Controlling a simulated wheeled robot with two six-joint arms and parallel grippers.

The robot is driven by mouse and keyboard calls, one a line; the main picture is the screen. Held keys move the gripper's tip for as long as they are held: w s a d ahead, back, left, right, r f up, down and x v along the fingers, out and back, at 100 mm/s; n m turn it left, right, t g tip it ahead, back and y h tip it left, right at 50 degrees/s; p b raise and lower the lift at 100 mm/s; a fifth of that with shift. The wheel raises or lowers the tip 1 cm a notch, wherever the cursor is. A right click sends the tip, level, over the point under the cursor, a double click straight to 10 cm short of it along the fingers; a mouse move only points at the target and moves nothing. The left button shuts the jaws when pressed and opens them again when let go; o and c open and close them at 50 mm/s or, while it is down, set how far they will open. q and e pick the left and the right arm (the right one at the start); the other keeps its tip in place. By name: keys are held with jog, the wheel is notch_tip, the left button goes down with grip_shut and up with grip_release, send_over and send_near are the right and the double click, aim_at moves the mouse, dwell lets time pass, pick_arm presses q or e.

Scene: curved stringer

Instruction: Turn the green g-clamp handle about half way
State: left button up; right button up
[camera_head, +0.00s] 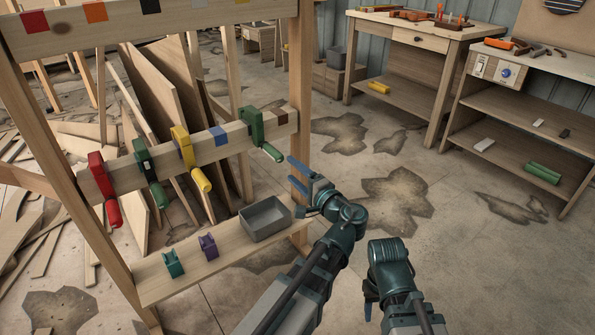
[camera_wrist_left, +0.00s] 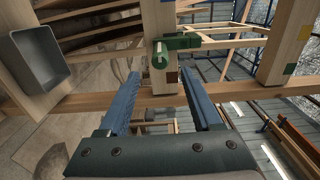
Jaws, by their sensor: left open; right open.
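A green g-clamp (camera_head: 256,128) hangs at the right end of the rack's middle beam, its handle (camera_head: 273,152) pointing down to the right. In the left wrist view the clamp (camera_wrist_left: 182,43) lies ahead, its handle end (camera_wrist_left: 160,54) facing me. A second, darker green clamp (camera_head: 147,160) hangs further left on the beam. My left gripper (camera_head: 291,176) is open and empty, to the right of and below the handle, apart from it. In the left wrist view, its blue fingers (camera_wrist_left: 160,80) frame the space below the clamp. My right gripper (camera_head: 370,298) is low at the right, empty, far from the clamps.
A red clamp (camera_head: 103,185) and a yellow clamp (camera_head: 186,150) share the beam (camera_head: 222,150). The lower shelf (camera_head: 190,283) holds a grey bin (camera_head: 265,218), a teal clamp (camera_head: 173,263) and a purple clamp (camera_head: 208,246). A wooden post (camera_head: 301,80) stands near my left gripper. Workbenches stand behind.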

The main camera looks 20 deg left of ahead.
pick_arm(q)
jog(key=v, duration=0.4)
dwell(0.5)
jog(key=shift+w, duration=0.1)
